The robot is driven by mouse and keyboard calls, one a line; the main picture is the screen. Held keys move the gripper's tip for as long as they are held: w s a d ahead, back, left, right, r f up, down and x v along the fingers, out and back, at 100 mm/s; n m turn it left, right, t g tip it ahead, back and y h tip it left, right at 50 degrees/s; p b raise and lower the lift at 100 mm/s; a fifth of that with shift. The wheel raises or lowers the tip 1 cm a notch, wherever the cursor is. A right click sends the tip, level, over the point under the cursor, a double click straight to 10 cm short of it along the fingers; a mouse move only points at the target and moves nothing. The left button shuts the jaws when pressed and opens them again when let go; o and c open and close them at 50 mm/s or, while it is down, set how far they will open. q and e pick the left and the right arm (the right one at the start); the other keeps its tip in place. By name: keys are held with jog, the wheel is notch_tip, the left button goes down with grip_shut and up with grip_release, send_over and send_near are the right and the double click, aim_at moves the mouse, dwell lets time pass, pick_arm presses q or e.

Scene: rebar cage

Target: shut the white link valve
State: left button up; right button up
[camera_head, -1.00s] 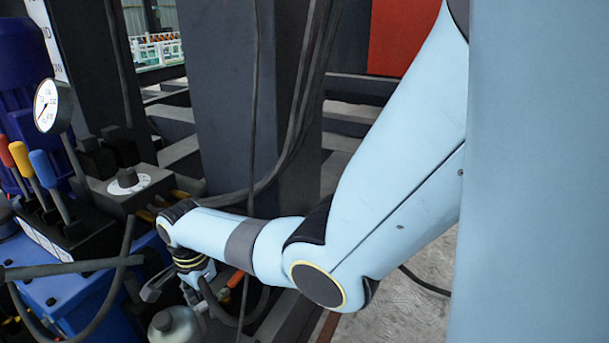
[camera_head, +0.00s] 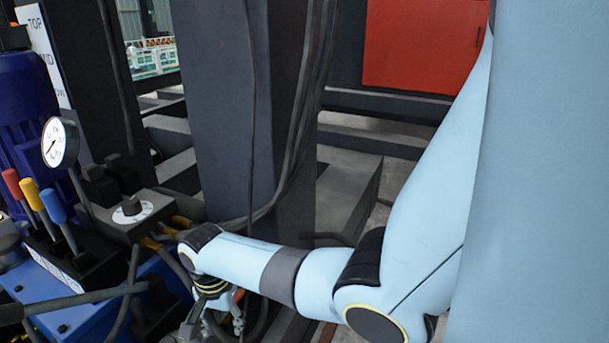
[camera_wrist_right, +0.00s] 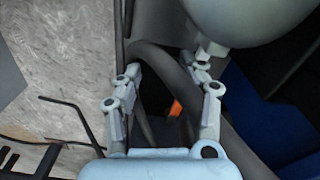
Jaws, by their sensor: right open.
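I cannot clearly pick out the white link valve in either view. A pale rounded vessel (camera_wrist_right: 250,15) with a short white fitting (camera_wrist_right: 211,50) fills the top right of the right wrist view. A small orange piece (camera_wrist_right: 175,107) shows between and beyond my fingers; I cannot tell if it belongs to the valve. My right gripper (camera_wrist_right: 168,75) is open, its fingers either side of a thick dark hose (camera_wrist_right: 165,62). In the head view my right gripper (camera_head: 222,320) points down beside the blue power unit, partly cut off by the lower edge. My left gripper is not in view.
A dark column (camera_head: 222,110) and hanging cables stand behind my arm. A red panel (camera_head: 420,45) is farther back.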

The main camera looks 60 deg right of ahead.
pick_arm(q)
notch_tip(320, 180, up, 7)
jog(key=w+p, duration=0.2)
jog(key=p, duration=0.3)
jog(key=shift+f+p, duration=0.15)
jog(key=shift+p, duration=0.25)
pick_arm(e)
jog(key=s+f+n, duration=0.3)
jog(key=s+f, duration=0.1)
jog(key=s, duration=0.6)
jog(key=s+f+n, duration=0.4)
jog(key=s, duration=0.6)
jog(key=s+f+n, duration=0.3)
jog(key=s+f, duration=0.1)
jog(key=s, duration=0.6)
jog(key=shift+s+d+f+n+h, duration=0.25)
jog(key=shift+s+f+n+h, duration=0.05)
jog(key=shift+f+n+h, duration=0.1)
jog(key=shift+c, duration=0.2)
